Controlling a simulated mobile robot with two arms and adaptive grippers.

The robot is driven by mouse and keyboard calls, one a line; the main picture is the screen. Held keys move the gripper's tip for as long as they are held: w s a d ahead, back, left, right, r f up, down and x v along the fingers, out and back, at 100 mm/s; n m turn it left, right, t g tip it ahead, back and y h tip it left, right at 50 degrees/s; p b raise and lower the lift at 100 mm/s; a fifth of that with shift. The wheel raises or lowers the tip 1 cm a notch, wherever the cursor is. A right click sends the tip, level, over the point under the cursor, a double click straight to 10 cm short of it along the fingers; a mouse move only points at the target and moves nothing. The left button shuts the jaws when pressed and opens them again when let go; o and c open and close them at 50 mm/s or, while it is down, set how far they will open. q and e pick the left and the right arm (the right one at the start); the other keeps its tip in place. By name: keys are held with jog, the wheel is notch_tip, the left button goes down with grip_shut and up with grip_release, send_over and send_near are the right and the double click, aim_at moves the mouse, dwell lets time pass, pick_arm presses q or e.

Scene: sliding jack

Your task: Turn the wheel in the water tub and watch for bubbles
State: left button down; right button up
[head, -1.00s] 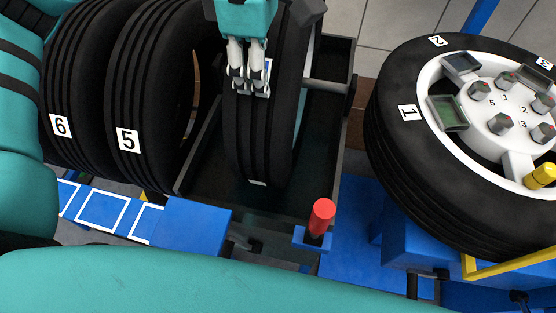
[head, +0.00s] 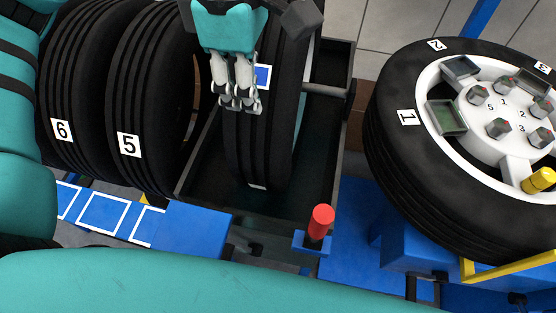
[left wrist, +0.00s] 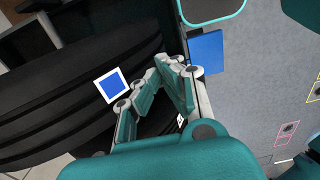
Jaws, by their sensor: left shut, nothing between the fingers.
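The wheel (head: 270,145) is a black tyre standing upright in the dark water tub (head: 322,150). A blue square with a white border (head: 263,77) is on its tread, and also shows in the left wrist view (left wrist: 112,85). A small white mark (head: 257,186) is lower on the tread. My left gripper (head: 240,106) is shut and empty, at the tread's upper left, left of and below the blue square. Whether its fingertips touch the rubber I cannot tell. Bubbles are not visible. My right gripper is not in view.
Tyres labelled 6 (head: 60,150) and 5 (head: 135,110) stand close at the left. A numbered wheel (head: 395,155) with a white rim lies tilted at the right. A red-topped handle (head: 320,221) stands at the tub's front right corner. A blue block (head: 188,232) sits in front.

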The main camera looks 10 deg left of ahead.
pick_arm(q)
notch_tip(320, 180, up, 10)
jog(key=p, duration=0.6)
jog(key=w+p, duration=0.2)
jog(key=w, duration=0.8)
jog(key=shift+w+r+p, duration=0.1)
jog(key=shift+w+p, duration=0.15)
jog(key=shift+p, duration=0.05)
jog(key=w+p, duration=0.5)
jog(key=w, duration=0.5)
jog(key=shift+w, duration=0.45)
jog(key=shift+f, duration=0.25)
